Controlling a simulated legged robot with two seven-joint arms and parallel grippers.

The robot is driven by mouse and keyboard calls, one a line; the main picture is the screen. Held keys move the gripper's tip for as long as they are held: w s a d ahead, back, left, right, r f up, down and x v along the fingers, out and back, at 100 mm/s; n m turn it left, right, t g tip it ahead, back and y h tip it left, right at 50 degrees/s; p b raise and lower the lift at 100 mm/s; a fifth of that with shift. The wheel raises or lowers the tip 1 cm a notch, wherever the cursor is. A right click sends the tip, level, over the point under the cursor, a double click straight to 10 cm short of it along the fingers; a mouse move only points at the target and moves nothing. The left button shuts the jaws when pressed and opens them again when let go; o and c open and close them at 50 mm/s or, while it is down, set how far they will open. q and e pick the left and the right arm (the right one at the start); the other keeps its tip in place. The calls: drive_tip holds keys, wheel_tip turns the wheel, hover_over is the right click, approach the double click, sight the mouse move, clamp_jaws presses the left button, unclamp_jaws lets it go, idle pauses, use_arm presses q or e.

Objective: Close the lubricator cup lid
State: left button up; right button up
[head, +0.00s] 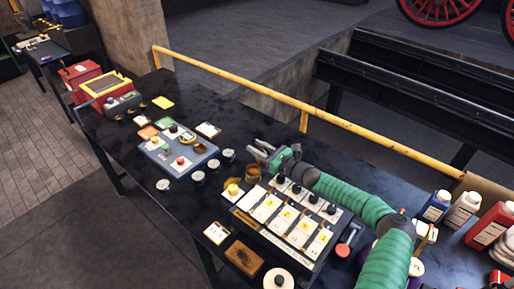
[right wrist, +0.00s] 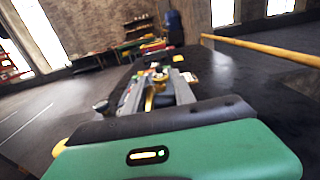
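A small brown-amber cup (head: 252,173), which looks like the lubricator cup, stands on the dark bench just below my right gripper (head: 258,149). Its lid cannot be made out clearly. The right gripper's grey fingers are apart and point left across the bench, with nothing clearly held. In the right wrist view, the gripper (right wrist: 157,92) has a finger on each side, and a brass-coloured round part (right wrist: 154,101) shows between them; I cannot tell whether they touch it. My left gripper is not in view.
A panel box with white labels and black knobs (head: 290,222) stands close in front of the gripper. A blue-grey panel (head: 178,150) lies to the left among small round pots. Bottles (head: 462,211) stand at the right. A yellow rail (head: 270,92) runs along the back edge.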

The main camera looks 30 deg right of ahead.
clamp_jaws()
idle(1.5)
drive_tip(key=shift+o, duration=1.8)
unclamp_jaws()
drive_tip(key=shift+s, duration=0.1)
drive_tip(key=b+v, duration=0.2)
drive_tip(key=v, duration=1.3)
drive_tip(key=shift+s+d+f+b, duration=0.15)
drive_tip(key=shift+s+d+b, duration=0.1)
drive_tip(key=shift+b, duration=0.05)
drive_tip(key=shift+s+d, duration=0.1)
drive_tip(key=shift+s, duration=0.4)
drive_tip(key=f+b, duration=0.1)
drive_tip(key=b, duration=0.3)
drive_tip(key=shift+d, duration=0.3)
drive_tip(key=shift+w+r+y+b, duration=0.2)
drive_tip(key=shift+r+y+b, duration=0.1)
drive_tip(key=shift+r, duration=0.05)
drive_tip(key=p+x, duration=0.2)
drive_tip(key=x, duration=1.4)
drive_tip(key=shift+w, duration=0.35)
